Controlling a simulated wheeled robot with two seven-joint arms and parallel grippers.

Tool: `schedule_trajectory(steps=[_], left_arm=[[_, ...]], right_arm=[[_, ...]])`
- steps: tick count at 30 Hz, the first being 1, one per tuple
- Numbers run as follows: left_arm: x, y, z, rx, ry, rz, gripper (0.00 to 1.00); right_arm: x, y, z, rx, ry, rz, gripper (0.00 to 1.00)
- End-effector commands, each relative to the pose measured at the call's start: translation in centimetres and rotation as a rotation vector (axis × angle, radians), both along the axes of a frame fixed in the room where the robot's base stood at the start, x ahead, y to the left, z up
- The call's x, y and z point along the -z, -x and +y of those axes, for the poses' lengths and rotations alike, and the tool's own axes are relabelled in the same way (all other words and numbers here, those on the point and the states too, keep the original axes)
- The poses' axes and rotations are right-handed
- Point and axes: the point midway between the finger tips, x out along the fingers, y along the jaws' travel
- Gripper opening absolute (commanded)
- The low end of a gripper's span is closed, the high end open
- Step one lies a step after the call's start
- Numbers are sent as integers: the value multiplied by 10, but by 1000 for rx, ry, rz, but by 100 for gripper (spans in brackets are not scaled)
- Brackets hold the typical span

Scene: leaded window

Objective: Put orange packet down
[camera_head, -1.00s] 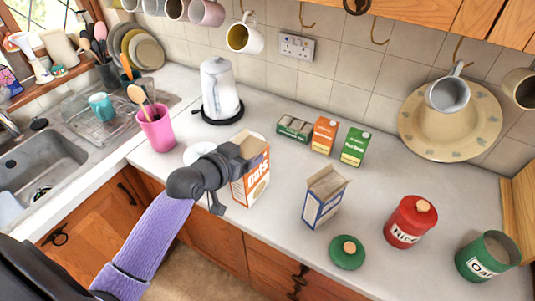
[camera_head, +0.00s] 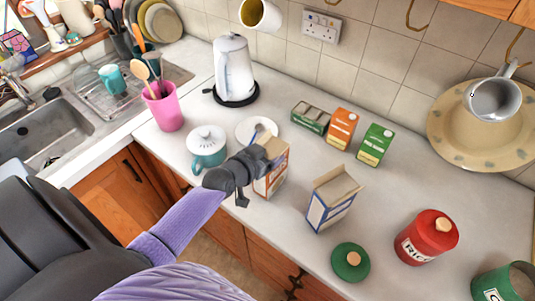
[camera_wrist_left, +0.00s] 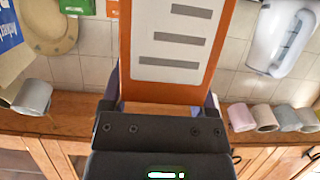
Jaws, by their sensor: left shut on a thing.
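My left gripper (camera_head: 262,158) is shut on the orange packet (camera_head: 271,180), an upright orange and white box. It holds the box near its top, above or on the front part of the worktop; I cannot tell whether its base touches. In the left wrist view the packet (camera_wrist_left: 177,45) fills the middle, with its white label facing the camera, and the fingers are mostly hidden behind it. My right gripper is not in view.
The grey worktop (camera_head: 385,200) has an open blue and white box (camera_head: 332,198) just right of the packet. A teal lidded pot (camera_head: 208,150) and a white plate (camera_head: 257,130) stand to its left and behind. A green lid (camera_head: 350,262) and red rice tin (camera_head: 427,237) lie further right.

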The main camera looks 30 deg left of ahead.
Motion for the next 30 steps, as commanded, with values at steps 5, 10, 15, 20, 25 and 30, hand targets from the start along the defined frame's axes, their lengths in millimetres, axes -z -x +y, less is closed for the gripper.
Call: schedule_trajectory(steps=[5, 10, 15, 20, 25, 30], left_arm=[[3, 0, 0, 0, -1, 0, 85], [3, 0, 0, 0, 0, 0, 100], [-1, 0, 0, 0, 0, 0, 100], [-11, 23, 2, 1, -3, 4, 100], [-27, 61, 5, 2, -2, 3, 100], [-40, 96, 8, 2, -2, 3, 100]], right_arm=[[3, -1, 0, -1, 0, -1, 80], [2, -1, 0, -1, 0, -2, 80], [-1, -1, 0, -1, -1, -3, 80], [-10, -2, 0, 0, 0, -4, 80], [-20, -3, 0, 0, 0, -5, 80], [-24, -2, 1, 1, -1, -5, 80]])
